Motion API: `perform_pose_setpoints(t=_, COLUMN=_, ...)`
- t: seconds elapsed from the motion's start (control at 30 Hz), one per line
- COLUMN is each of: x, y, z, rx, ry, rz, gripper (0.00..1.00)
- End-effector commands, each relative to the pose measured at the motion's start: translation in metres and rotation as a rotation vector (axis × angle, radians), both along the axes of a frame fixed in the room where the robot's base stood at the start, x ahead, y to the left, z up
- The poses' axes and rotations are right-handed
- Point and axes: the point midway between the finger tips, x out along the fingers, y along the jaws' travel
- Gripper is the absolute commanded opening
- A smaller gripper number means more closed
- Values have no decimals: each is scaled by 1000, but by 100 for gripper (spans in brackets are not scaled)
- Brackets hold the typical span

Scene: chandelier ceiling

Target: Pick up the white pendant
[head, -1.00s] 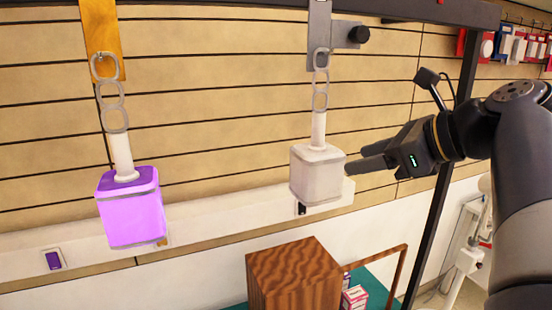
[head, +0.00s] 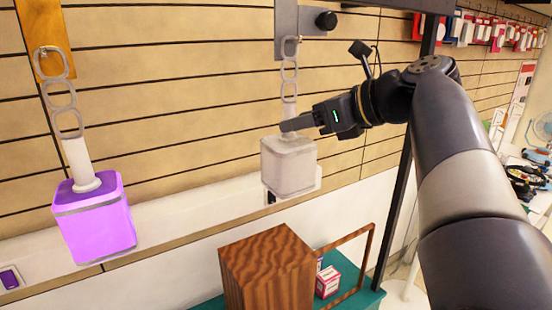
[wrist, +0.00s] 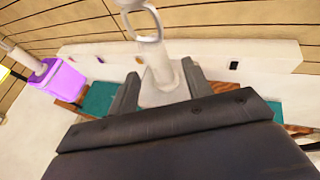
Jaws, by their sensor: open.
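The white pendant (head: 289,168) is a pale cube with a thin neck, hanging upright by a chain from a grey bracket. My gripper (head: 290,125) is at its neck, just above the cube, in the head view. In the wrist view the pendant's neck (wrist: 160,75) stands between the two open fingers (wrist: 158,92), with the right finger very close to it. I cannot tell whether that finger touches. The lower cube is mostly hidden behind my gripper body there.
A glowing purple pendant (head: 95,222) hangs to the left from an orange bracket; it also shows in the wrist view (wrist: 60,80). A wooden box (head: 268,270) and a small pink-white box (head: 327,282) sit below on a green surface (head: 368,297). A dark post (head: 395,210) stands right.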

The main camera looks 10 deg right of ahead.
Motion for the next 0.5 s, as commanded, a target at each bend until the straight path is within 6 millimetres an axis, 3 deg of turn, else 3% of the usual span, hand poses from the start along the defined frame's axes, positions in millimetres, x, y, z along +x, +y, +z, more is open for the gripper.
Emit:
perform_pose_setpoints(t=0.2, x=21, y=17, z=-14, rx=0, ry=3, rz=4, gripper=47)
perform_pose_setpoints(t=0.5, x=26, y=21, z=-18, rx=-1, ry=0, rz=0, gripper=47)
